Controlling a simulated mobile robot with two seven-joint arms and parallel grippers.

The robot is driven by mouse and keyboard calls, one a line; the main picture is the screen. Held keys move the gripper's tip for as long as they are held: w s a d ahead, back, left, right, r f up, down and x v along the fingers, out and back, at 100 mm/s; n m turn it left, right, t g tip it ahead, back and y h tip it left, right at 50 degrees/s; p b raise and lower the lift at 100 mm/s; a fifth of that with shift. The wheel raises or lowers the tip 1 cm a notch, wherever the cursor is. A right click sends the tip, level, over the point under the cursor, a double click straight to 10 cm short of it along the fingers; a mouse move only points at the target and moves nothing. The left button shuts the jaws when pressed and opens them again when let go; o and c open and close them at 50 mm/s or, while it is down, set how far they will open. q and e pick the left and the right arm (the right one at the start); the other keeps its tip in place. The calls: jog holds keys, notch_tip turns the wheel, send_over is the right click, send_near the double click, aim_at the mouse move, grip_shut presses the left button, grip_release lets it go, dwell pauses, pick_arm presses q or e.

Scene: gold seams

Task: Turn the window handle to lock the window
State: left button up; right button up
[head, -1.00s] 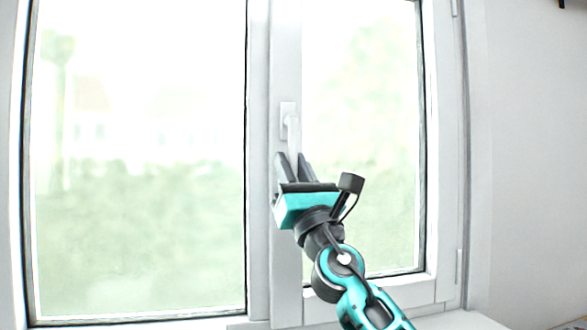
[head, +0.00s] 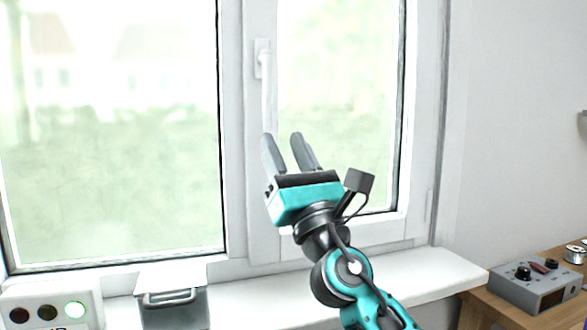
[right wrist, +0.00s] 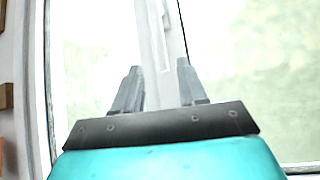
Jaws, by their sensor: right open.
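The white window handle (head: 265,75) is on the upright frame between the two panes, its lever pointing straight down. My right gripper (head: 283,138) is open, fingers up, below the handle's base in the head view. The lever's lower end shows near the left fingertip; I cannot tell whether they touch. In the right wrist view my open fingers (right wrist: 158,72) stand on either side of a pale upright strip, and nothing is visibly gripped. The window (head: 232,170) appears closed against its frame. My left gripper does not show.
A white sill (head: 440,275) runs below the window. A box with three round lights (head: 97,305), the right one green, and a grey box with a handle (head: 173,315) stand at the lower left. A grey device (head: 533,290) sits on a wooden surface at the right.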

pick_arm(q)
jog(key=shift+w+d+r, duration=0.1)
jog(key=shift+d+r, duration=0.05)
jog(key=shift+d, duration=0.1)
pick_arm(e)
jog(key=v, duration=0.3)
jog(key=shift+s+d+f, duration=0.15)
jog(key=shift+s+f, duration=0.1)
jog(key=shift+f, duration=0.1)
